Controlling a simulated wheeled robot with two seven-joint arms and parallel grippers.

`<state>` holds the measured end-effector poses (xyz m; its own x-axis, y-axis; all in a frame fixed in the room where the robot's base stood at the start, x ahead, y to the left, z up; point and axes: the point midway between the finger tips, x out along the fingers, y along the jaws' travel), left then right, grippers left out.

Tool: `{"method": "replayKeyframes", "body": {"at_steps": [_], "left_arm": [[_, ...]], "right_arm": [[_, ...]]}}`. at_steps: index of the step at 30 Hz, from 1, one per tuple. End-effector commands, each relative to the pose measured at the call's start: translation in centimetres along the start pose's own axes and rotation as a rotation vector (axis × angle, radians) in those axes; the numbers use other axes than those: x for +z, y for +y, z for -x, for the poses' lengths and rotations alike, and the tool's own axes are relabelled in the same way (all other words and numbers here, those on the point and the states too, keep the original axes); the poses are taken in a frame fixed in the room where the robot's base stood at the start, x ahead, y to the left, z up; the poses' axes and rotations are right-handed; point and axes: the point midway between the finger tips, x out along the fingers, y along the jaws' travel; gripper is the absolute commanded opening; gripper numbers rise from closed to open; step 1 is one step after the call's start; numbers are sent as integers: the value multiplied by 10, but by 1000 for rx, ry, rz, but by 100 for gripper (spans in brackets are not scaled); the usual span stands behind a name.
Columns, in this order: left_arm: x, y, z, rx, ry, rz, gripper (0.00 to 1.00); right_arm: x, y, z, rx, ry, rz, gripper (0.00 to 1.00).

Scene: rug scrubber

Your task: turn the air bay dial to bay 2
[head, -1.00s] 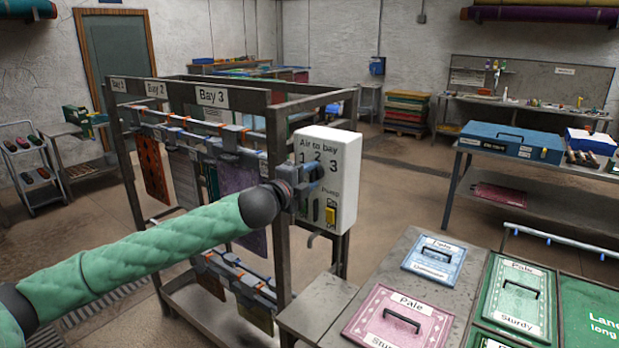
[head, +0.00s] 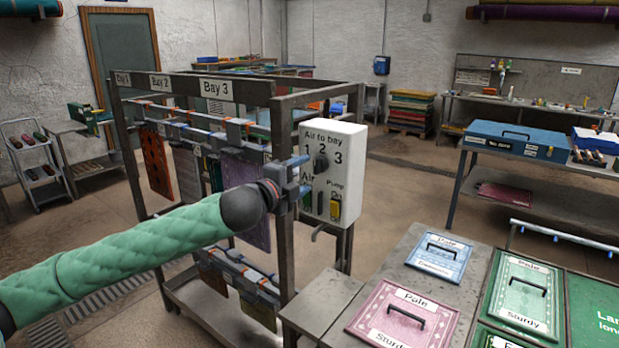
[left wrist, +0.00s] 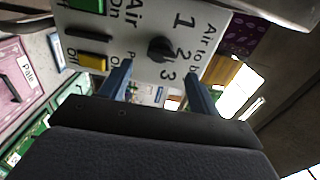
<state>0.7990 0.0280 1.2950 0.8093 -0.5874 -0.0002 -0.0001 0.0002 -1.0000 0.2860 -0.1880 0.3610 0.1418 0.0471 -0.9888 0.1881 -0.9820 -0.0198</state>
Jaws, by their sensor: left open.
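The white air control box (head: 345,190) hangs on the front post of the rack, lettered "Air to bay" with 1, 2 and 3. Its dark round dial (head: 321,162) sits below the numbers, and its pointer appears to be toward 2. The dial also shows in the left wrist view (left wrist: 160,49), with its nub toward the 2. My left gripper (head: 300,177) is open and empty beside the box's left edge, apart from the dial. In the left wrist view its blue fingers (left wrist: 157,88) are spread below the dial. My right gripper is in neither view.
The box also carries a yellow pump switch (head: 335,209) and a green air indicator or switch (head: 307,201). The rack (head: 284,200) with hanging rugs stands behind my left arm. A grey table (head: 405,270) with pink, blue and green labelled cases is at the front right.

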Motion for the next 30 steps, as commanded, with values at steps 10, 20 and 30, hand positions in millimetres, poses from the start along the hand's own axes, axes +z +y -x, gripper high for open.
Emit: {"method": "replayKeyframes", "body": {"at_steps": [10,20,30], "left_arm": [[0,0,25,0,1,1,62],[0,1,26,1,1,3,62],[-25,51,32,48,-28,159,62]], "right_arm": [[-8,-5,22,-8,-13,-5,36],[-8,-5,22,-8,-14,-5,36],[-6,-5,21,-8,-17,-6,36]]}}
